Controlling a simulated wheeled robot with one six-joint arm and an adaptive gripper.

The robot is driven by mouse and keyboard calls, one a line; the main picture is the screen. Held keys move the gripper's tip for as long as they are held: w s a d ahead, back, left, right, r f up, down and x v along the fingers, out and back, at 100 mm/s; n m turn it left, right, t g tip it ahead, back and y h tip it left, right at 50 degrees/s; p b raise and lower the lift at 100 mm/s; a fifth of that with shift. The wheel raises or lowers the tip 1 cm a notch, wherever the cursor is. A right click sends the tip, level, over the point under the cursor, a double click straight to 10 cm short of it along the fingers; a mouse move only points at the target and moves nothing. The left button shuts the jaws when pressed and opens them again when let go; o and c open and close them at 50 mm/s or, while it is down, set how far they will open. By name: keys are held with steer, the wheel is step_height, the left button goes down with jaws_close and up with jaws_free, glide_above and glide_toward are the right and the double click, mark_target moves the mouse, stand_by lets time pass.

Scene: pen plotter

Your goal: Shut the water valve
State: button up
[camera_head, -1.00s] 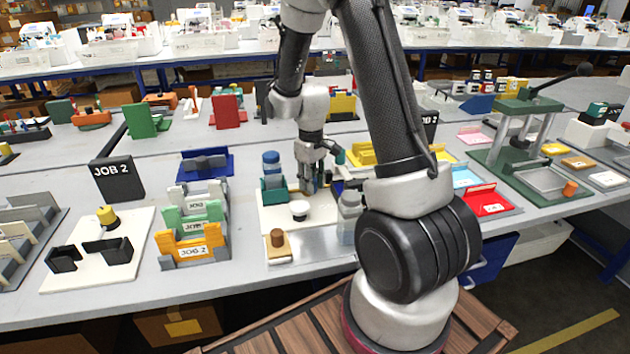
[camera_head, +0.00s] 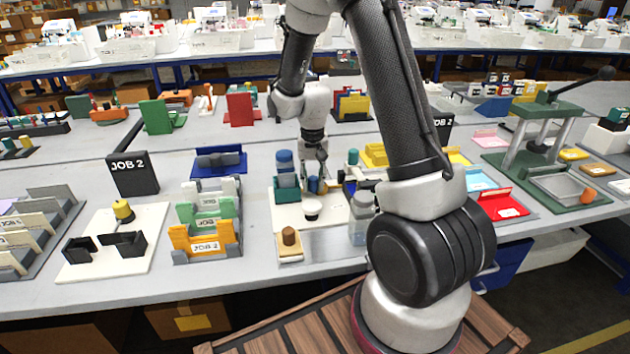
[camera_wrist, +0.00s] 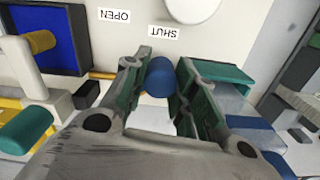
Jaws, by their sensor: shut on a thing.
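My gripper (camera_wrist: 157,82) is shut on the blue knob (camera_wrist: 160,77), which sits between its green-padded fingers in the wrist view. The knob is beside the SHUT label (camera_wrist: 164,32); the OPEN label (camera_wrist: 115,15) is farther left. In the head view my gripper (camera_head: 314,184) points down over the white board, behind the white cup with a dark top (camera_head: 312,208). The valve's body and pivot are hidden under my gripper.
A teal holder (camera_head: 288,193) with a blue-capped bottle (camera_head: 284,160) stands close left of my gripper. A clear bottle (camera_head: 361,215) stands in front right.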

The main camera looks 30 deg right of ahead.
mark_target(313, 177)
steer(key=shift+w+r+m, duration=0.1)
steer(key=shift+w+m, duration=0.15)
steer(key=shift+m, duration=0.05)
steer(key=o, duration=1)
steer(key=shift+o, duration=0.2)
steer(key=shift+s, duration=0.1)
steer(key=shift+r, duration=3.95)
